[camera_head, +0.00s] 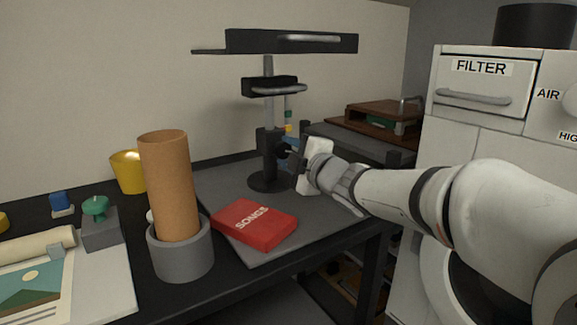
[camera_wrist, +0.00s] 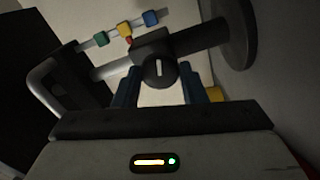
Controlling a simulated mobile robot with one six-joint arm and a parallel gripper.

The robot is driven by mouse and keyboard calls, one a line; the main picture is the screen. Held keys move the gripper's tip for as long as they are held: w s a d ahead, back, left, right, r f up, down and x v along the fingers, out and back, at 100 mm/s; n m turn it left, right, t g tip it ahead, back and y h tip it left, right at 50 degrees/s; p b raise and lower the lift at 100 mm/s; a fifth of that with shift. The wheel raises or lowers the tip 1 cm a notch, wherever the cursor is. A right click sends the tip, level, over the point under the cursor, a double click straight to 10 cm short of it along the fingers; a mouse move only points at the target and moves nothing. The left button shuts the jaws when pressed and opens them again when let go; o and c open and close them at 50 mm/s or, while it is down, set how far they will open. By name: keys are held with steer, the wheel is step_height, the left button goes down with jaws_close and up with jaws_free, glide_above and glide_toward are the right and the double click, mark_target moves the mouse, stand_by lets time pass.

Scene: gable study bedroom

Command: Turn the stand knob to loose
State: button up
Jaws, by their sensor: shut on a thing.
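The dark stand (camera_head: 268,142) stands upright on a round base on the grey mat, with a dark clamp partway up and a flat bar on top. Its knob (camera_head: 284,153) sticks out from the right side of the lower block. In the wrist view the round dark knob (camera_wrist: 159,72) shows face on, with a white mark that stands nearly vertical in the picture. My gripper (camera_head: 293,160) reaches in from the right and is shut on the knob, with blue fingers on either side of it in the wrist view (camera_wrist: 160,88). No loose or tight lettering is readable.
A red SONGS book (camera_head: 255,223) lies on the mat in front of the stand. A cork-coloured cylinder (camera_head: 168,185) stands in a grey holder (camera_head: 181,262) to the left. A yellow cup (camera_head: 128,172) is behind it. A white FILTER cabinet (camera_head: 465,125) stands at right.

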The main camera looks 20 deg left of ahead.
steer(key=n+b, duration=0.2)
steer(key=n, duration=0.2)
steer(key=shift+f+n+b, duration=0.15)
steer(key=shift+n+b, duration=0.15)
steer(key=shift+b, duration=0.05)
steer(key=n, duration=0.4)
steer(key=shift+n, duration=0.3)
steer(key=n, duration=1)
steer(key=shift+n, duration=0.4)
steer(key=o, duration=1)
